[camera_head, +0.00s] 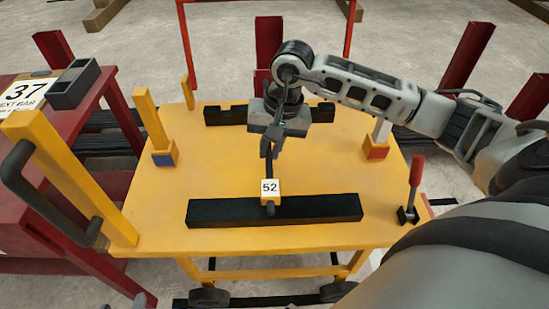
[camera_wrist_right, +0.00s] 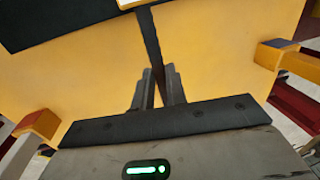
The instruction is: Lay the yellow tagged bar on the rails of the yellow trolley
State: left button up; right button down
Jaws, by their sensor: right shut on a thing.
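The yellow trolley (camera_head: 160,205) has a flat yellow top with a black front rail (camera_head: 330,208) and a black notched back rail (camera_head: 225,115). The dark bar (camera_head: 268,168) carries a yellow block with a white tag reading 52 (camera_head: 270,187). Its near end lies at the middle of the front rail; whether it bears on it is unclear. My right gripper (camera_head: 272,135) is shut on the bar, above the trolley top near the back rail, and hides the bar's far end. The bar (camera_wrist_right: 149,40) runs between the fingers in the wrist view. My left gripper is not visible.
A red stand with a 37 sign (camera_head: 28,93) is at left.

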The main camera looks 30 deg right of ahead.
jog(key=shift+d+f, duration=0.2)
jog(key=shift+d, duration=0.05)
jog(key=f, duration=0.3)
jog(key=shift+d+f, duration=0.1)
jog(key=shift+d, duration=0.15)
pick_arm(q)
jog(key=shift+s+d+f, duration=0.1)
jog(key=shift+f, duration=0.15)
pick_arm(e)
jog(key=shift+f, duration=0.15)
pick_arm(q)
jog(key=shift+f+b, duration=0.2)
jog(key=shift+b, duration=0.1)
pick_arm(e)
jog(key=shift+f, duration=0.15)
jog(key=c, duration=1.4)
grip_release()
jog(key=shift+r, duration=0.45)
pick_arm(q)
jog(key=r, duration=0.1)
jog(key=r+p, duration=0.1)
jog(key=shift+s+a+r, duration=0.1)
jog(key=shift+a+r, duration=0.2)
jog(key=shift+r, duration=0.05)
pick_arm(e)
notch_tip(320, 180, up, 11)
jog(key=s+d, duration=0.1)
jog(key=d, duration=0.1)
jog(key=shift+s, duration=0.15)
